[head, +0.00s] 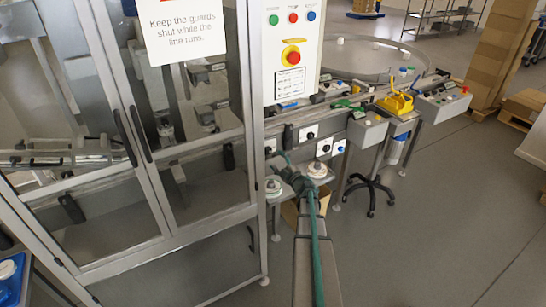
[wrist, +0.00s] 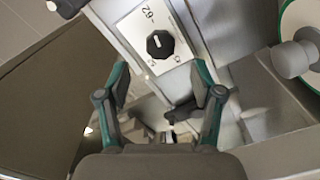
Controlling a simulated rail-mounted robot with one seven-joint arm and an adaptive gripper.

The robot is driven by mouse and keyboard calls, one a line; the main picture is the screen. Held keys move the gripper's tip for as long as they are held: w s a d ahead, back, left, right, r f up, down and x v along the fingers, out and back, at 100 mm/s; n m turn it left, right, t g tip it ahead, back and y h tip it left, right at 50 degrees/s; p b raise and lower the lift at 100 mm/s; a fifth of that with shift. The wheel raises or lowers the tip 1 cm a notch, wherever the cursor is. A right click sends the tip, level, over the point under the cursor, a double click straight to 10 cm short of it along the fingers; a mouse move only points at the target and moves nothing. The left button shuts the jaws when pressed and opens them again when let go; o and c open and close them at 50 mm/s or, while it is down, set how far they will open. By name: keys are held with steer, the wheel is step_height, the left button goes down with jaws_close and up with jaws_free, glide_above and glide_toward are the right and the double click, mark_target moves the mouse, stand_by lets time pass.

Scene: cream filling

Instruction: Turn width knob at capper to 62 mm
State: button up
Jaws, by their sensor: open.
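In the wrist view a black faceted knob (wrist: 160,44) sits on a white plate (wrist: 132,29) with the printed mark 62, seen rotated, near its upper edge. The knob has a small pale mark on its face; its exact setting is too small to read. My gripper (wrist: 160,82) is open, one finger on each side below the knob in the picture, and does not touch it. In the head view my gripper (head: 288,166) is in front of the machine's front rail, close to a white plate with a dark knob (head: 269,150). The capper's name does not show.
A white disc with a grey hub (wrist: 297,59) is right of my gripper; discs like it (head: 317,170) stand below the rail. More knob plates (head: 311,134) lie along the rail. Glass guard doors (head: 190,140) stand at left. Open floor (head: 430,220) is at right.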

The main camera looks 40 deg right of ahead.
steer(key=shift+s+a, duration=0.2)
steer(key=shift+s, duration=0.95)
steer(key=shift+s+a, duration=0.15)
steer(key=shift+s, duration=0.95)
